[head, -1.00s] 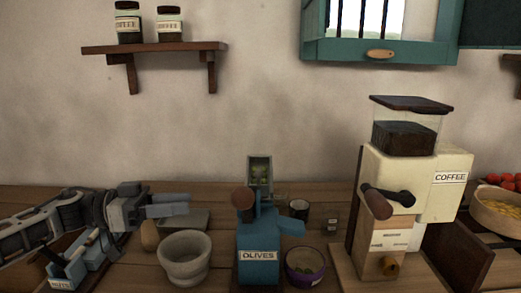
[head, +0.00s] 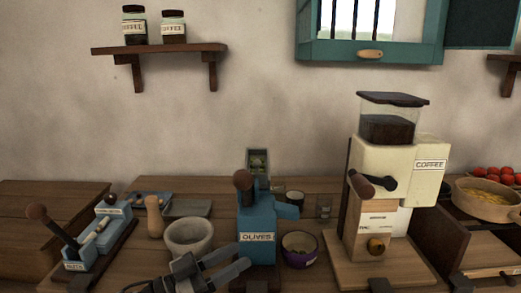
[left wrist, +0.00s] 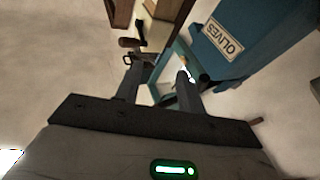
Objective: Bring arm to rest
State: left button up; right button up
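My left gripper (head: 238,257) is low at the front of the counter in the head view, in front of the blue olives machine (head: 258,240) and the grey mortar (head: 189,237). Its two fingers point right and stand apart with nothing seen between them. The left wrist view also shows the spread fingers of this gripper (left wrist: 158,78), with the olives machine (left wrist: 232,42) beyond them at the upper right. My left arm is mostly below the head picture's lower edge. My right gripper is not in view.
A purple bowl (head: 300,249) and the cream coffee grinder (head: 393,165) stand to the right. A blue lever device (head: 90,245) and a wooden pestle (head: 154,216) stand to the left.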

pick_arm(q)
jog(key=s+a+f+n+y, duration=0.4)
jog(key=s+f+y, duration=0.3)
jog(key=s+f, duration=0.2)
jog(key=s+a+f+n+y, duration=0.4)
jog(key=s+f+y, duration=0.3)
jog(key=s+f, duration=0.3)
notch_tip(320, 180, down, 2)
jog(key=shift+s+a+f+t+y, duration=0.2)
jog(key=shift+s+t+y, duration=0.1)
jog(key=shift+t+y, duration=0.1)
